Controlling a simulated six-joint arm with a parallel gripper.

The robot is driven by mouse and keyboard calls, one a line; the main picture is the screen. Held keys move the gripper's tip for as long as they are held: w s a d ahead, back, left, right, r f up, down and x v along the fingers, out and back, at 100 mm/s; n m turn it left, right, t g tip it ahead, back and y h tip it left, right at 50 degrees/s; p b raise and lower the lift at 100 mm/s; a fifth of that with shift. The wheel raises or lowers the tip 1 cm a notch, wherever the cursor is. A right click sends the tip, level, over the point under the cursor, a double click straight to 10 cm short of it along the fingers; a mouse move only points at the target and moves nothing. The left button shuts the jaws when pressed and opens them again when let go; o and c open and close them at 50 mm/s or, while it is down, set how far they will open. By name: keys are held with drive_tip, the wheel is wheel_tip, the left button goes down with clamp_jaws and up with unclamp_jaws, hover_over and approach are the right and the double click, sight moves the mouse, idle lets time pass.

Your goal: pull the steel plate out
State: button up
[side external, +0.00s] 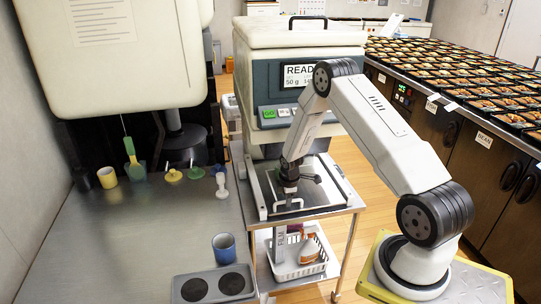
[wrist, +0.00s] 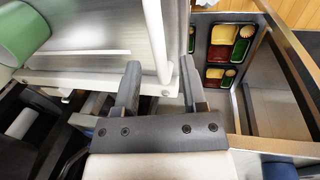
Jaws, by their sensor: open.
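The steel plate (side external: 312,201) lies flat in a frame on the small cart, below the machine with the lit display. A pale handle (side external: 285,203) stands at its near edge. My gripper (side external: 290,188) points down just above the handle. In the wrist view my gripper (wrist: 160,75) is open, with its two dark fingers apart. A white bar (wrist: 157,38), apparently the handle, runs between the fingertips; I cannot tell whether either finger touches it. A shiny steel surface (wrist: 95,45) lies left of the bar. Part of the plate is hidden by my arm.
The machine (side external: 300,60) stands behind the cart (side external: 345,204). A white basket (side external: 297,268) sits on its lower shelf. A steel counter (side external: 110,235) at left holds a blue cup (side external: 224,246) and a grey two-hole block (side external: 213,286). Bento trays (side external: 470,75) fill the right counter.

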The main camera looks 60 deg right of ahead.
drive_tip(key=shift+d+f, duration=0.1)
drive_tip(key=shift+f, duration=0.35)
clamp_jaws()
idle(1.3)
